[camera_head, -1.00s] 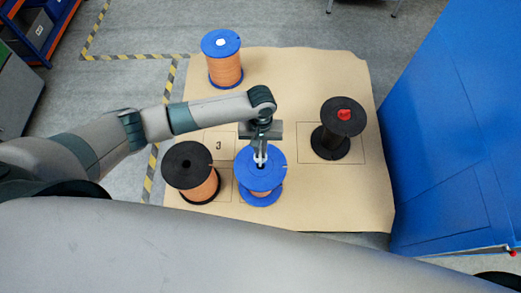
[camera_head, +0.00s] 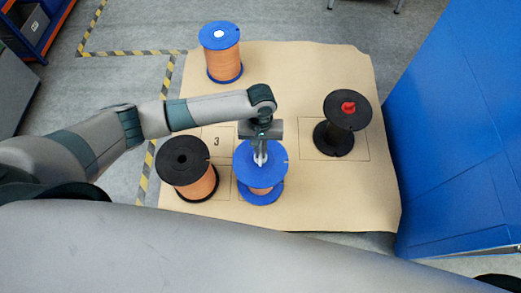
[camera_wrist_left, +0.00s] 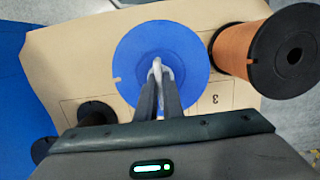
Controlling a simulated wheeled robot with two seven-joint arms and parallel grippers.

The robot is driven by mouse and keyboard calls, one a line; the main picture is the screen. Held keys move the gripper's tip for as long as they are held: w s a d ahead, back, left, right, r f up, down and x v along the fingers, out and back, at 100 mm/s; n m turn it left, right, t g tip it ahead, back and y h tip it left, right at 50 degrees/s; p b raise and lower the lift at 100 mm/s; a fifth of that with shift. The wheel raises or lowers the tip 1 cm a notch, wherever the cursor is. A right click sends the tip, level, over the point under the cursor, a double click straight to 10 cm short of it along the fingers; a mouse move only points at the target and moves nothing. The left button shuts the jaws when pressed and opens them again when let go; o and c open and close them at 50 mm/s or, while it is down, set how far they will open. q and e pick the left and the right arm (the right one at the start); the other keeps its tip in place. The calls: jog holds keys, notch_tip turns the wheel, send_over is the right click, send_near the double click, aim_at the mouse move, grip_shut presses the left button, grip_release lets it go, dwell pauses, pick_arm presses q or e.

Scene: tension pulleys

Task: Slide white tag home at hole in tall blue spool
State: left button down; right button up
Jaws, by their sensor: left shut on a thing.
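My left gripper (camera_head: 260,156) is shut on the white tag (camera_wrist_left: 158,68), pointing down over the near blue spool (camera_head: 278,161). In the left wrist view the spool's round blue top (camera_wrist_left: 190,50) lies behind the fingertips (camera_wrist_left: 158,80), with the tag at about its middle. The spool's hole is hidden behind the tag and fingers. The tag's lower end is hidden too, so I cannot tell how deep it sits. My right gripper is not in view.
A black-topped orange spool (camera_head: 197,174) stands close on the left. Another blue spool (camera_head: 225,62) with a white piece on top stands at the back left. A black spool (camera_head: 340,140) with a red piece stands right. The brown mat (camera_head: 290,75) is clear at the back.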

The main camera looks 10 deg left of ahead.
pick_arm(q)
jog(key=shift+f+p, duration=0.2)
jog(key=shift+p, duration=0.25)
dwell(0.8)
jog(key=shift+p, duration=1.15)
dwell(0.8)
jog(key=shift+f, duration=0.4)
dwell(0.3)
jog(key=shift+f+b, duration=0.5)
jog(key=shift+f, duration=0.2)
jog(key=shift+s+f+p, duration=0.25)
jog(key=shift+s+p, duration=0.05)
jog(key=shift+p, duration=0.15)
dwell(1.7)
jog(key=c, duration=1.8)
grip_release()
jog(key=shift+w, duration=0.15)
jog(key=shift+r, duration=0.15)
